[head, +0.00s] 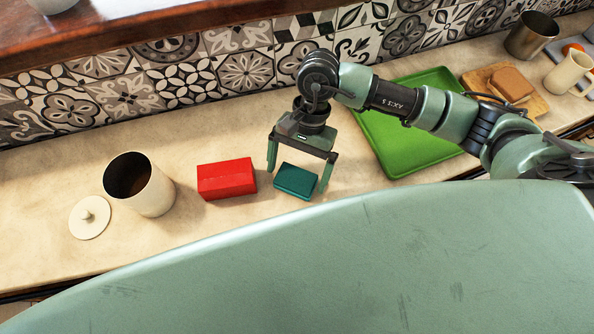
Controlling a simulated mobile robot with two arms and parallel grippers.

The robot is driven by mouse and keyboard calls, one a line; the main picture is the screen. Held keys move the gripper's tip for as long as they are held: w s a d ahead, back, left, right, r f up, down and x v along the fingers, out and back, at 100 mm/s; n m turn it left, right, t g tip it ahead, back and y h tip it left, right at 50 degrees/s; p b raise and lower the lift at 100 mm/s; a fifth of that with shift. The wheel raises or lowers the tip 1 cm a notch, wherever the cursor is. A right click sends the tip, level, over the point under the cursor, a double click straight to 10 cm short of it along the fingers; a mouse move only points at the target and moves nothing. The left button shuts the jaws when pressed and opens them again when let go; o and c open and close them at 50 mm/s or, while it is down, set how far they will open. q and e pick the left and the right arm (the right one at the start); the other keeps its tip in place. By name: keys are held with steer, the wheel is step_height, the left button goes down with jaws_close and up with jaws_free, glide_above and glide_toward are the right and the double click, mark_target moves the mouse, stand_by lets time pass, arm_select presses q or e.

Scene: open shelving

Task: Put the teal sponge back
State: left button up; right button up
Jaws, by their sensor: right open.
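The teal sponge (296,181) lies on the pale counter, just right of a red box (227,179). My right gripper (296,181) points down over the sponge with its jaws apart. One finger stands at the sponge's left side and the other at its right side. I cannot tell whether the fingers touch the sponge. The sponge appears to rest on the counter. My left gripper is not in view.
A cream canister (152,193) stands open at left, its lid (90,217) beside it. A green tray (413,139) lies behind my right arm. A bread board (533,103), mug (569,73) and metal cup (531,36) are at right. A tiled wall bounds the back.

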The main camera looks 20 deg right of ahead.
steer(key=b+v, duration=0.3)
steer(key=v, duration=0.8)
steer(key=shift+a, duration=0.1)
